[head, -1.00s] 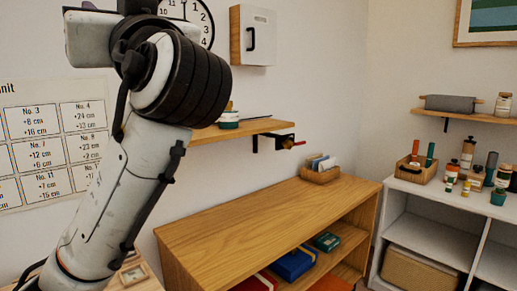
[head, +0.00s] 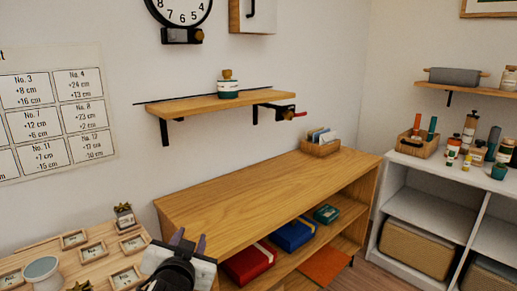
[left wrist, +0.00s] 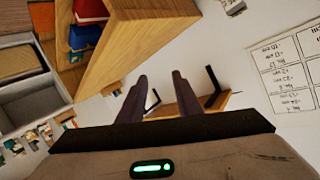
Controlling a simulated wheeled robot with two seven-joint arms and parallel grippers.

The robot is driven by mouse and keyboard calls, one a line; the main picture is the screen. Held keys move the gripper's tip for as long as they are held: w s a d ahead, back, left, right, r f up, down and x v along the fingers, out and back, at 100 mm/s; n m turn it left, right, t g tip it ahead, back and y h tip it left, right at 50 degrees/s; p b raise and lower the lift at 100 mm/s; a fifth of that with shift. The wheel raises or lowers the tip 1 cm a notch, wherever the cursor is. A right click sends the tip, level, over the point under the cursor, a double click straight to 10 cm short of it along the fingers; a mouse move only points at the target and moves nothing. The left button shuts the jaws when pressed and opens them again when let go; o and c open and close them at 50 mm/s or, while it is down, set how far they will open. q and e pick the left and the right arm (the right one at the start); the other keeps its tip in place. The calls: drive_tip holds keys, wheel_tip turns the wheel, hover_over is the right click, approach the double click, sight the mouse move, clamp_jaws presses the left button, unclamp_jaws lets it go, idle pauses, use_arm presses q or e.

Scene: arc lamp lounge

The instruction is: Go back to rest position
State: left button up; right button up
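My left gripper (head: 188,242) shows low in the head view, in front of the left end of the wooden cabinet and right of the small table. Its two dark fingers point up and away from me. In the left wrist view the same gripper (left wrist: 160,90) has its fingers apart, with a clear gap and nothing held. The wall and the wooden wall shelf (left wrist: 212,104) show beyond the fingers. My right gripper is in neither view.
The wooden cabinet (head: 270,193) has a bare top except for a card box (head: 320,146). A wall shelf (head: 212,104) holds a jar (head: 228,86). A small table (head: 88,268) with several framed cards is at lower left. A white shelf unit (head: 424,202) stands right.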

use_arm(q)
drive_tip(key=s+f+g+h+b, duration=0.1)
drive_tip(key=s+f+g+h, duration=0.1)
drive_tip(key=s+f, duration=0.75)
drive_tip(key=s+f+g+h, duration=0.15)
drive_tip(key=s+f, duration=0.35)
drive_tip(key=f, duration=0.9)
drive_tip(key=s+f+g, duration=0.1)
drive_tip(key=s+f, duration=0.4)
drive_tip(key=s, duration=0.3)
drive_tip(key=s+f+n+g+b, duration=0.1)
drive_tip(key=s+f, duration=0.4)
drive_tip(key=s, duration=0.4)
drive_tip(key=shift+s+h, duration=0.2)
drive_tip(key=shift+h, duration=0.15)
drive_tip(key=shift+a+f+g, duration=0.1)
drive_tip(key=shift+f+g, duration=0.05)
drive_tip(key=shift+g, duration=0.1)
